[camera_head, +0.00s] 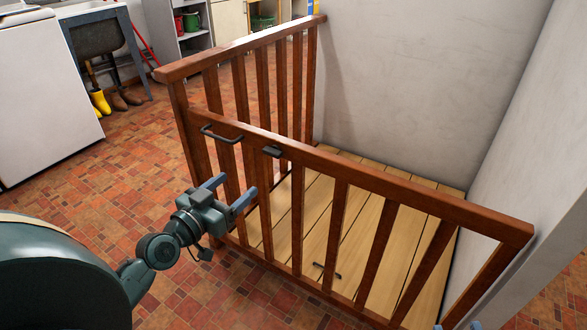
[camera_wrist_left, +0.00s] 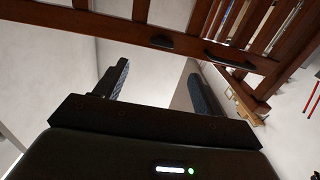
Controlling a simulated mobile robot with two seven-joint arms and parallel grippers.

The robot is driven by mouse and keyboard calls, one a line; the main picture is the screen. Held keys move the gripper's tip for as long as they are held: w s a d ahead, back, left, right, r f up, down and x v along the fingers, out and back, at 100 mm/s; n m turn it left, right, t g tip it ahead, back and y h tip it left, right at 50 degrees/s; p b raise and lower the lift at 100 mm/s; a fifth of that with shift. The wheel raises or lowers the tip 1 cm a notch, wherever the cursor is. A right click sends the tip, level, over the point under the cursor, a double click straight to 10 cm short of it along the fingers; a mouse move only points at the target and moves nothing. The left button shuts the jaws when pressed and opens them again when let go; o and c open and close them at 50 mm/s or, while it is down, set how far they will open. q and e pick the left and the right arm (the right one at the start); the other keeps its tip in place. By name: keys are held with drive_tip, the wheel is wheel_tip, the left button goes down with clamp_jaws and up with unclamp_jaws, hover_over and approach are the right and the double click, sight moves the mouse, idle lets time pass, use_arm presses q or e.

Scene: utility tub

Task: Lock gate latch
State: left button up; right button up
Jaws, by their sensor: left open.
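The brown wooden gate (camera_head: 400,188) runs across the middle of the head view, its left end against a post of the railing. A small dark block, seemingly the latch (camera_head: 272,151), sits on the gate's top rail; it also shows in the left wrist view (camera_wrist_left: 162,42). A dark U-shaped bar handle (camera_head: 222,136) is left of it, near the post, and shows in the wrist view (camera_wrist_left: 228,60). My left gripper (camera_head: 231,188) is open and empty, in front of and below the handle and latch, apparently touching neither. Bluish tips, seemingly my right gripper (camera_head: 457,326), barely show at the bottom edge.
A slatted railing (camera_head: 240,45) runs back from the post to the wall (camera_head: 420,70). Behind the gate is a plank surface (camera_head: 335,225) with a dark handle (camera_head: 327,271). Tiled floor (camera_head: 135,185) is clear at left, before a white appliance (camera_head: 45,90).

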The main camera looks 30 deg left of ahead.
sight(270, 154)
use_arm(q)
drive_tip(key=w, duration=1.4)
drive_tip(key=shift+d, duration=0.35)
drive_tip(key=c, duration=1)
